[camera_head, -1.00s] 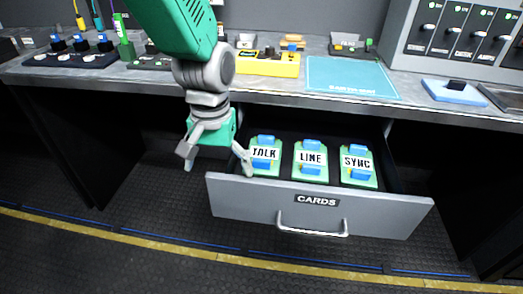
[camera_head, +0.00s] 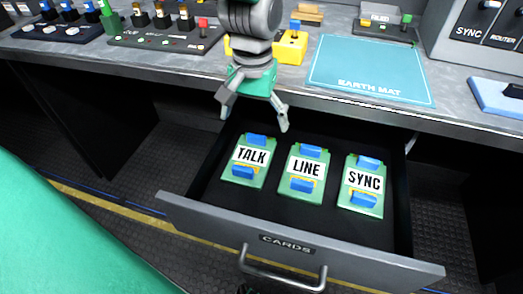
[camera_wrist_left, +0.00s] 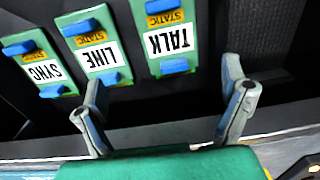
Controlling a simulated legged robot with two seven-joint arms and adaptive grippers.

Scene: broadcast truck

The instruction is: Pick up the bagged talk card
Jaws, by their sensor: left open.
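The talk card (camera_head: 250,160) lies in the open drawer (camera_head: 330,222), leftmost of three similar green cards with blue end pieces. It has a white TALK label; a clear bag is hard to make out. In the left wrist view, the talk card (camera_wrist_left: 166,40) appears upside down with a yellow STATIC strip. My left gripper (camera_head: 253,122) is open and empty. In the head view its fingertips appear just above the talk card, apart from it. In the left wrist view its fingers (camera_wrist_left: 163,78) spread either side of the card's near end. My right gripper is out of view.
The line card (camera_head: 303,174) and sync card (camera_head: 362,187) lie right of the talk card. The counter's front edge (camera_head: 320,98) overhangs the drawer's back. A blue earth mat (camera_head: 370,68) and a yellow box (camera_head: 290,50) sit on the counter. Bare drawer floor lies in front of the cards.

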